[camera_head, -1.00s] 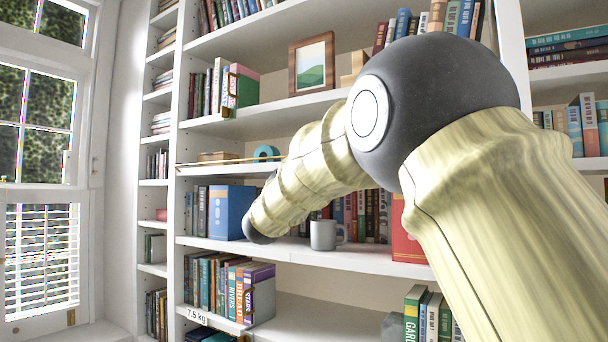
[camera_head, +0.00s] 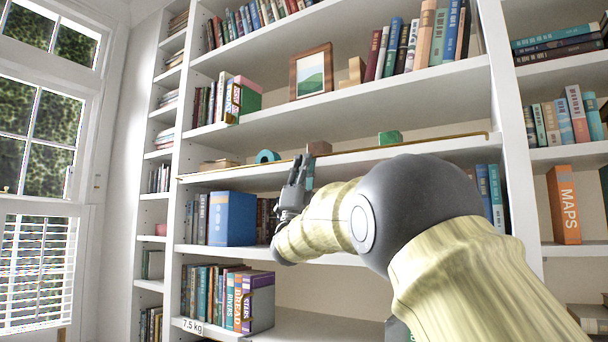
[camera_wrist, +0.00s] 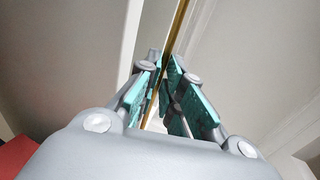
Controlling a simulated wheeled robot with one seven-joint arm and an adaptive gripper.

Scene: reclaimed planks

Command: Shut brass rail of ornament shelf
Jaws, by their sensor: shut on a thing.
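The brass rail (camera_head: 440,140) is a thin gold bar along the front of the ornament shelf (camera_head: 400,156) in the head view. On that shelf stand a teal ring (camera_head: 267,156), a brown block (camera_head: 319,148) and a green block (camera_head: 389,137). My gripper (camera_head: 303,162) is up at the rail, left of its middle. In the wrist view, the teal-padded fingers of my gripper (camera_wrist: 166,62) are closed around the rail (camera_wrist: 181,22), which runs up and away between them.
My arm crosses the shelf below and hides part of its books. A blue box-like book (camera_head: 232,219) stands there on the left. A framed picture (camera_head: 311,71) and more books are on the shelf above. A window is at the far left.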

